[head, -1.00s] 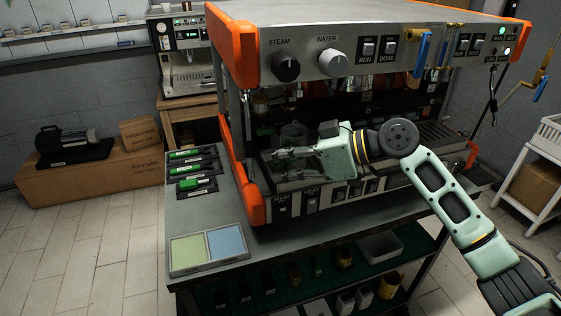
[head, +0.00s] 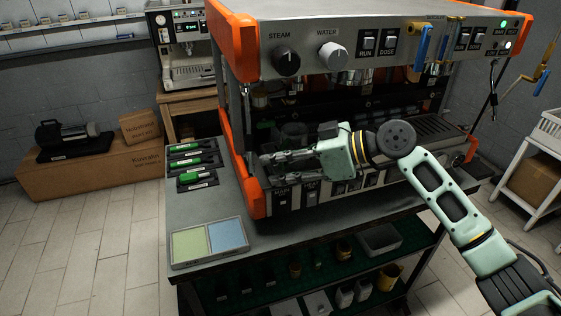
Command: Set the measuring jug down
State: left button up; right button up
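My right gripper (head: 272,160) reaches left into the lower front of the orange-and-steel machine (head: 300,64), low over its tray area. My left gripper is not in view.
The grey bench (head: 210,213) holds green-handled tools (head: 193,160) and a green-and-blue two-part mat (head: 209,243) left of the machine. Bare bench lies between tools and mat. A lower shelf (head: 270,285) carries bottles and containers. A white cart (head: 540,150) stands at right.

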jog(key=b+v, duration=0.3)
jog(key=v, duration=0.9)
jog(key=shift+r+b, duration=0.15)
jog(key=shift+b, duration=0.2)
